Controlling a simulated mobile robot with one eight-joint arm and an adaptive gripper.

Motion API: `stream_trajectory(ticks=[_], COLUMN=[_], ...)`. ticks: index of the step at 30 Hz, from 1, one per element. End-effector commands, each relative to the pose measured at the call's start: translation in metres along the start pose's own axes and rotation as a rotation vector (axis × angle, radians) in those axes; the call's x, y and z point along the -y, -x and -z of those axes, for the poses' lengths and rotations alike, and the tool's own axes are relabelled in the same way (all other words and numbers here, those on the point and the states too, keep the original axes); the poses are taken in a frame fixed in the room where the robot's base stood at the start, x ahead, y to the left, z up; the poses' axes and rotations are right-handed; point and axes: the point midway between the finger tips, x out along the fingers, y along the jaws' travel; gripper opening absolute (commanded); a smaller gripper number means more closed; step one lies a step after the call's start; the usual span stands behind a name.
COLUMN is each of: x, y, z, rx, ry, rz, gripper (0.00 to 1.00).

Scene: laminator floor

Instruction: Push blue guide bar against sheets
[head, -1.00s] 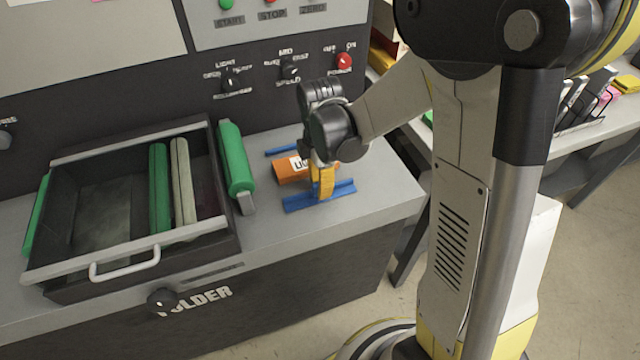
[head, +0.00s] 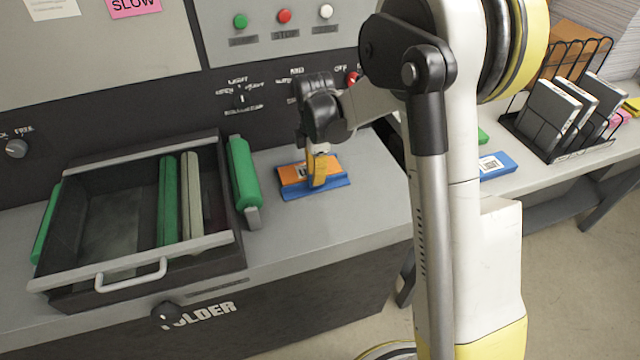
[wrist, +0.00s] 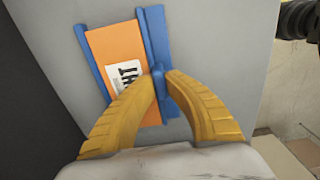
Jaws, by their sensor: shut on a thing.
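The blue guide bar (head: 318,190) lies along the near edge of the orange sheets (head: 292,176) on the grey machine top. In the wrist view the bar (wrist: 157,45) runs along the right edge of the orange sheets (wrist: 112,50), touching or nearly touching them. A second blue bar (wrist: 93,62) lies along their opposite edge. A white label with dark letters sits on the sheets, partly hidden by a finger. My gripper (head: 316,184) has yellow fingers and points down at the bar. In the wrist view the gripper (wrist: 161,80) is shut on the bar's raised blue tab.
Left of the sheets are a green roller (head: 243,172) and an open black drawer (head: 55,235) holding green and pale rollers. A control panel with knobs rises behind. At right, a side table (head: 555,165) carries a wire rack (head: 560,140) and a blue labelled object (head: 497,165).

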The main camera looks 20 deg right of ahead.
Motion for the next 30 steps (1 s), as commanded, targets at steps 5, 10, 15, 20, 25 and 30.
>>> stream_trajectory(ticks=[5, 10, 15, 20, 25, 30], x=[-0.004, -0.004, -0.003, -0.002, -0.001, -0.001], y=[0.0, 0.0, 0.0, 0.004, 0.028, 0.068], z=[0.0, 0.0, 0.0, 0.0, 0.0, 0.0], rx=[0.0, 0.0, 0.0, 0.0, 0.0, 0.0], ry=[0.0, 0.0, 0.0, 0.0, 0.0, 0.0], rz=[-0.009, -0.01, -0.008, -0.007, -0.007, -0.007], gripper=[0.0, 0.36, 0.36, 0.36, 0.36, 0.36])
